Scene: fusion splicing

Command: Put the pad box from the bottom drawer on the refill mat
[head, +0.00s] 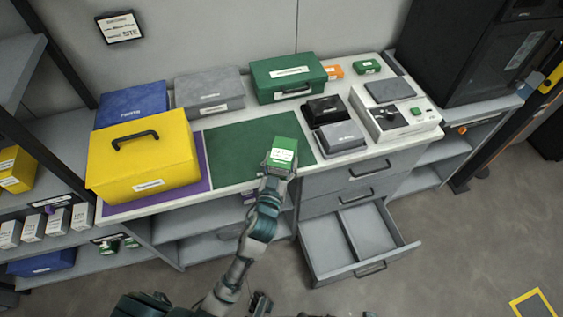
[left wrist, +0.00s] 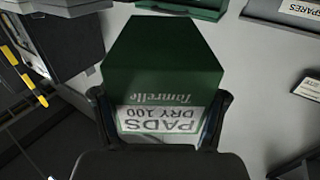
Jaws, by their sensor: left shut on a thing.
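The pad box (head: 285,150) is a small green box with a white label reading PADS DRY 100, seen close up in the left wrist view (left wrist: 165,75). My left gripper (head: 279,166) is shut on it, with a finger on each side (left wrist: 160,115). The box is over the right front part of the green mat (head: 235,150) on the worktop. I cannot tell whether it touches the mat. The bottom drawer (head: 384,232) stands open and its visible compartments look empty. My right gripper is not seen.
A yellow case (head: 145,165) stands left on a purple mat (head: 200,190). A grey case (head: 208,92) and a green case (head: 287,78) stand behind. Black and grey boxes (head: 338,138) and a white device (head: 395,112) are to the right. The left part of the green mat is clear.

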